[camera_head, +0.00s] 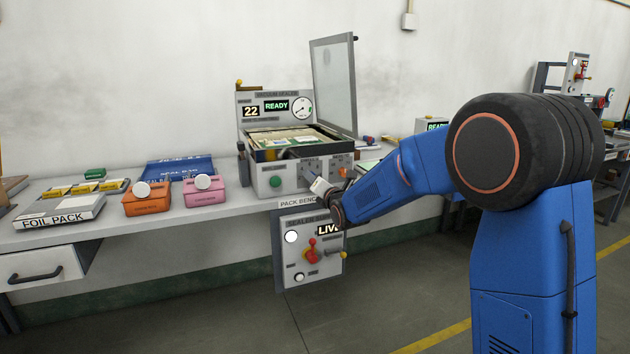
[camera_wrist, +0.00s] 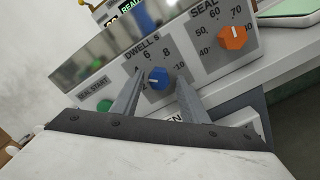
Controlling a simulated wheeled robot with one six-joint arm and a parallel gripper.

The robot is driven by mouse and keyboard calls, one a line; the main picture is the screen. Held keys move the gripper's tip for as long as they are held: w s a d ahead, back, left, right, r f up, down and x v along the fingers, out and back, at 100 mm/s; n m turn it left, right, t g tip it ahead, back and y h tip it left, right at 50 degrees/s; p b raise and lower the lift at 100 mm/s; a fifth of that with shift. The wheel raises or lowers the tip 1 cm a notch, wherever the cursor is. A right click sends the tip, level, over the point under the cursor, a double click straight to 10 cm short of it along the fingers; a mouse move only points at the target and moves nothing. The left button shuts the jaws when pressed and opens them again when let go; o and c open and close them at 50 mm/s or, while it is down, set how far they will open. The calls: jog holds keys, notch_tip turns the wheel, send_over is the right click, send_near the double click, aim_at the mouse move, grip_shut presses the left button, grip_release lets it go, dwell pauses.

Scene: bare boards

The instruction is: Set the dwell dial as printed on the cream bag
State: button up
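The dwell dial (camera_wrist: 158,77) is a blue knob on the sealer's front panel, under a "DWELL S" label with 6, 8 and 10 legible around it. Its exact setting is hard to read. My gripper (camera_wrist: 161,80) is open, its two fingers on either side of the blue dial with gaps showing; I cannot tell how near the tips are to the panel. In the head view my gripper (camera_head: 318,186) is at the sealer's front and hides the dial. A cream, flat item (camera_head: 268,139), possibly the cream bag, lies in the open sealer (camera_head: 262,182); its print is unreadable.
An orange seal dial (camera_wrist: 232,37) is right of the dwell dial, and a green start button (camera_wrist: 104,105) left. The sealer's lid (camera_head: 333,85) stands open. A foil pack box (camera_head: 60,212), an orange box (camera_head: 147,204) and a pink box (camera_head: 203,197) stand on the bench left.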

jog(key=shift+r, duration=0.15)
jog(key=v, duration=1.7)
jog(key=shift+s, duration=0.2)
jog(key=shift+d, duration=0.15)
